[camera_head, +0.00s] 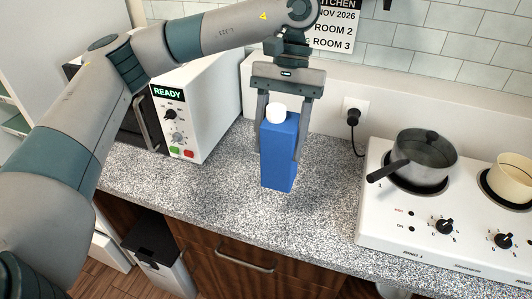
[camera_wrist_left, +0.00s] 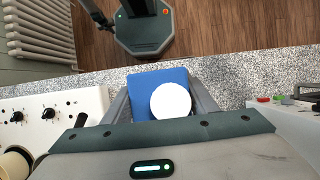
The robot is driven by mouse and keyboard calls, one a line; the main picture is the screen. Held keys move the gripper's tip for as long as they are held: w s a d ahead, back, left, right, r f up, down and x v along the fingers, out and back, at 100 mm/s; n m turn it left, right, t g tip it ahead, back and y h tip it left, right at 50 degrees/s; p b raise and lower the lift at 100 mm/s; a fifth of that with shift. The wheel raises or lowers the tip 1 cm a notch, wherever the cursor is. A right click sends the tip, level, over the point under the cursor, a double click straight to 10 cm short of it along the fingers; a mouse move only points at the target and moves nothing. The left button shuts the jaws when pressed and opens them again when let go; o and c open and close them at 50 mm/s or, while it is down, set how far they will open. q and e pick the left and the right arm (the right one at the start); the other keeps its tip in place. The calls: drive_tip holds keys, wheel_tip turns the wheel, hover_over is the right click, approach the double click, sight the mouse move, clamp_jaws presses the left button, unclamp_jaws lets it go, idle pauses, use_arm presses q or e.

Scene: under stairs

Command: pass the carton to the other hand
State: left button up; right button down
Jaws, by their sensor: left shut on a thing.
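The carton (camera_head: 279,152) is a tall blue box with a white round cap. It is upright at the counter, between the microwave and the hob; I cannot tell whether its base touches the worktop. My left gripper (camera_head: 279,150) comes down from above and is shut on the carton, one finger on each side. In the left wrist view the carton (camera_wrist_left: 158,92) shows from above between the two fingers, its cap toward the palm. My right gripper is not in view.
A white microwave (camera_head: 205,105) stands left of the carton. On the right a white hob (camera_head: 400,215) bears a dark pot (camera_head: 425,158) and a cream pot (camera_head: 512,180). A plug sits in a wall socket (camera_head: 353,112). The speckled worktop (camera_head: 225,205) is clear in front.

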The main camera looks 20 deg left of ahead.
use_arm(q)
drive_tip(key=w+d+r+n, duration=0.1)
drive_tip(key=w+d+r, duration=0.2)
drive_tip(key=r, duration=0.3)
drive_tip(key=w+d+r+n+h, duration=0.1)
drive_tip(key=w+d+r, duration=0.3)
drive_tip(key=r, duration=0.3)
drive_tip(key=w+d+r+n, duration=0.1)
drive_tip(key=w+d+r, duration=0.3)
drive_tip(key=d+r, duration=0.2)
drive_tip(key=shift+w+r+n+t, duration=0.15)
drive_tip(key=shift+r+n+t, duration=0.15)
drive_tip(key=shift+r+n, duration=0.15)
